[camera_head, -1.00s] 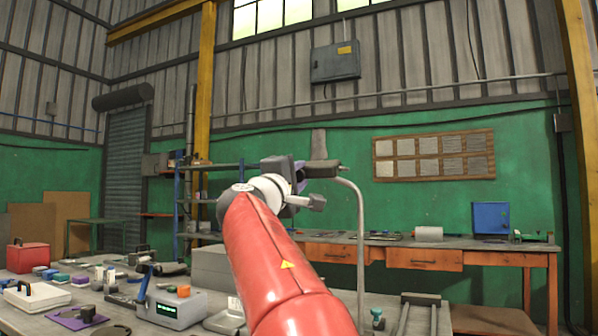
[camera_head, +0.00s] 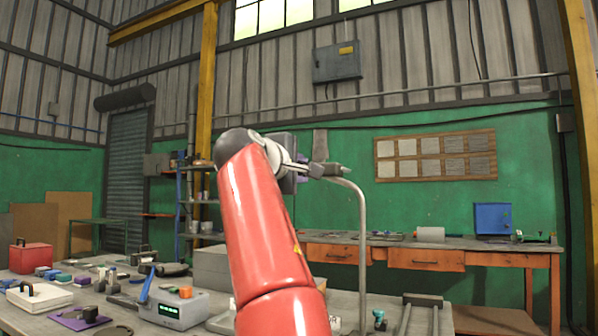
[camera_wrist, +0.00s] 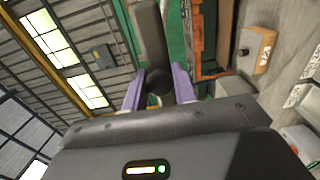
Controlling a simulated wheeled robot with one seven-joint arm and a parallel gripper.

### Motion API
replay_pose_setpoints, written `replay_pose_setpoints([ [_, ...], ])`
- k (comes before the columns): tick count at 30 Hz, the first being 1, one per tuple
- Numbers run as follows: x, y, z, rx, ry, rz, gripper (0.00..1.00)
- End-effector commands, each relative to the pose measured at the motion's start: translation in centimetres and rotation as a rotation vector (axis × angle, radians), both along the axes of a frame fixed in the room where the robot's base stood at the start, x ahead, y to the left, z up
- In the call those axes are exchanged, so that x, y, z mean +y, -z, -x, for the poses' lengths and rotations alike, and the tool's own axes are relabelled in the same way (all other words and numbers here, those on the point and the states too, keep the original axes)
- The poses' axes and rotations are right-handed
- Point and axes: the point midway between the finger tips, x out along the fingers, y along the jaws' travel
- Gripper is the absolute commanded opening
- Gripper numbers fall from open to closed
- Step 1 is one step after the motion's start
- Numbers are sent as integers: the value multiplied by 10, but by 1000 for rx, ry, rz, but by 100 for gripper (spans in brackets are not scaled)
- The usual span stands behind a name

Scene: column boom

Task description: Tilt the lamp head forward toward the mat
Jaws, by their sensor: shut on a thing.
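The lamp has a thin grey post (camera_head: 362,250) that curves over at the top to a small dark head (camera_head: 328,169). A flat grey-brown piece (camera_head: 320,145) stands up behind the head; I cannot tell whether it belongs to the lamp. My gripper (camera_head: 303,171) is at the head's left end, partly hidden by my wrist. In the wrist view, the purple fingers of my gripper (camera_wrist: 158,84) are shut on a dark round knob (camera_wrist: 157,76), with a dark grey bar (camera_wrist: 150,32) beyond it. A purple flat mat (camera_head: 68,321) lies at lower left with a dark object on it.
A grey meter box (camera_head: 172,310) and several small coloured blocks lie on the near table, left of my arm. A railed fixture (camera_head: 422,300) stands right of the post. A bench with orange drawers (camera_head: 425,259) stands behind. Open air surrounds the lamp head.

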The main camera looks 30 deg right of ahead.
Motion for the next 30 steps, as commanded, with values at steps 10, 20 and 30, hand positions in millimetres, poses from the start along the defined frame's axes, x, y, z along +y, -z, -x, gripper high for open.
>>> replay_pose_setpoints([
  [10, 0, -5, 2, -4, -2, 3, 5],
  [20, 0, -5, 2, -3, -1, 2, 46],
  [30, 5, -2, 3, 0, -2, -1, 46],
])
